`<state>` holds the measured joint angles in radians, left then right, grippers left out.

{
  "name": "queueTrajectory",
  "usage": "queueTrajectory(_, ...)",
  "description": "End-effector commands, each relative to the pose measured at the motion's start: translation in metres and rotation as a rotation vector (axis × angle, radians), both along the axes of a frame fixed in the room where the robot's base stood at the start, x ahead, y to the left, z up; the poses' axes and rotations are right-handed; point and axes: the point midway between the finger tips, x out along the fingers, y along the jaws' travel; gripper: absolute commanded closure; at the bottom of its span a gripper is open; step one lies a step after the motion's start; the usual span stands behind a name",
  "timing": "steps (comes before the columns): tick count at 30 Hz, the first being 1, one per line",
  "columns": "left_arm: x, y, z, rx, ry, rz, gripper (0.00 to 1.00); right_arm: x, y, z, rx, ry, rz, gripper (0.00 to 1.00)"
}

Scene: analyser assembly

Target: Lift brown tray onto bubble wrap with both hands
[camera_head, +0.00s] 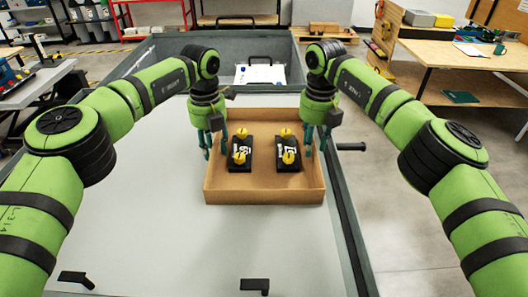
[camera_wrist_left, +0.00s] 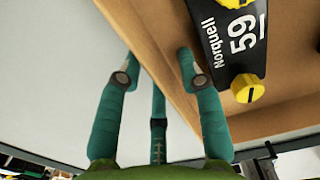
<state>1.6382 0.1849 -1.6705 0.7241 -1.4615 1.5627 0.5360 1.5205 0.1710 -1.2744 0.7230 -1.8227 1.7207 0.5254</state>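The brown tray (camera_head: 265,190) is an open box with low walls, lying on a large pale grey surface. Two black modules with yellow knobs, a left one (camera_head: 240,167) and a right one (camera_head: 289,166), lie in it. My left gripper (camera_head: 211,148) is at the tray's left wall. In the left wrist view its fingers (camera_wrist_left: 158,65) stand apart, one outside the wall and one inside, with a gap around the rim. My right gripper (camera_head: 317,143) is at the right wall, fingers apart on either side of it. I cannot clearly make out bubble wrap.
A wooden workbench (camera_head: 470,58) is at the right. The grey surface left of the tray is clear.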

Motion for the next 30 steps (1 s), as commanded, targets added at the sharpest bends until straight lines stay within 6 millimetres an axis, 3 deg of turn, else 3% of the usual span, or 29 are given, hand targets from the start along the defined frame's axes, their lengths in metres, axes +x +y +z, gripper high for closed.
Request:
queueTrajectory(3, 0.0, 0.0, 0.0, 0.0, 0.0, 0.0, 0.63, 0.0, 0.0, 0.0, 0.0, 0.0, 0.0, 0.63)
queueTrajectory(5, 0.0, 0.0, 0.0, 0.0, 0.0, 0.0, 0.83, 0.0, 0.0, 0.0, 0.0, 0.0, 0.0, 0.83)
queueTrajectory(6, 0.0, 0.0, 0.0, 0.0, 0.0, 0.0, 0.99, 0.0, 0.0, 0.0, 0.0, 0.0, 0.0, 0.99)
queueTrajectory(7, 0.0, 0.0, 0.0, 0.0, 0.0, 0.0, 1.0, 0.0, 0.0, 0.0, 0.0, 0.0, 0.0, 1.0)
queueTrajectory(20, 0.0, 0.0, 0.003, 0.0, -0.001, 0.0, 1.0, 0.0, 0.0, 0.003, 0.0, -0.001, 0.0, 1.0)
queueTrajectory(30, 0.0, 0.0, 0.031, 0.0, -0.001, 0.0, 1.0, 0.0, 0.0, 0.031, 0.0, 0.0, -0.001, 1.0)
